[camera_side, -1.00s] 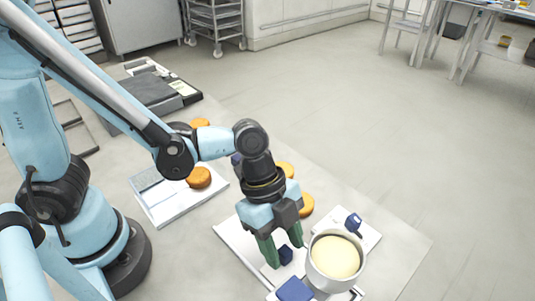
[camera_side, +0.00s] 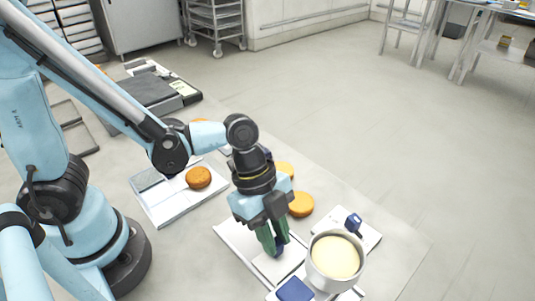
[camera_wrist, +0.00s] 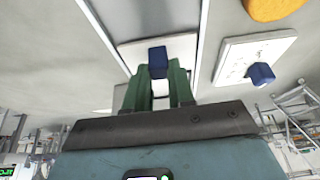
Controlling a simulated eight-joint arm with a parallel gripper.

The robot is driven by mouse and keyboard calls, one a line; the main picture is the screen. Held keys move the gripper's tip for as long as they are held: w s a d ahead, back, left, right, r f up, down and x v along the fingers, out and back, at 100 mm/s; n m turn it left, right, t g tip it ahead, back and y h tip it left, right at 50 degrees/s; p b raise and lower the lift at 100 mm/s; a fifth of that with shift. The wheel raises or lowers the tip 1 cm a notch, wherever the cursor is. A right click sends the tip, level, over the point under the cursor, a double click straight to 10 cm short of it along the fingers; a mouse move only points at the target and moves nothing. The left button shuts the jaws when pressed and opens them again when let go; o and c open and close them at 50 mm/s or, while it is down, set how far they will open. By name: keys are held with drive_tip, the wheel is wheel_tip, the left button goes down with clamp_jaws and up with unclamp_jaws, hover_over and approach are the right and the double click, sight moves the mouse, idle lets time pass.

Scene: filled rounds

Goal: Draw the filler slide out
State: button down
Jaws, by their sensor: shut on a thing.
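My gripper (camera_side: 276,247) points down at the tray's near end, its green fingers shut on a small blue knob. In the wrist view the blue knob (camera_wrist: 157,61) shows between the fingertips of my gripper (camera_wrist: 159,82). The knob stands on a pale plate (camera_wrist: 185,45), which looks like the filler slide; the plate also shows in the side view (camera_side: 283,267), partly hidden by the fingers. The filler pot (camera_side: 313,272), a white round vessel full of pale cream, stands just right of the gripper.
A blue block (camera_side: 295,290) sits in front of the pot. Another blue piece (camera_side: 353,222) stands on a white plate (camera_side: 325,222) behind it. Orange-brown rounds (camera_side: 301,204) lie behind my gripper, and one (camera_side: 199,177) is on the left tray (camera_side: 165,213). Bare table lies at right.

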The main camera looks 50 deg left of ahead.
drive_tip(key=a, duration=0.9)
drive_tip(key=shift+a, duration=0.2)
drive_tip(key=c, duration=1)
unclamp_jaws()
drive_tip(key=shift+o, duration=0.2)
drive_tip(key=v, duration=1.2)
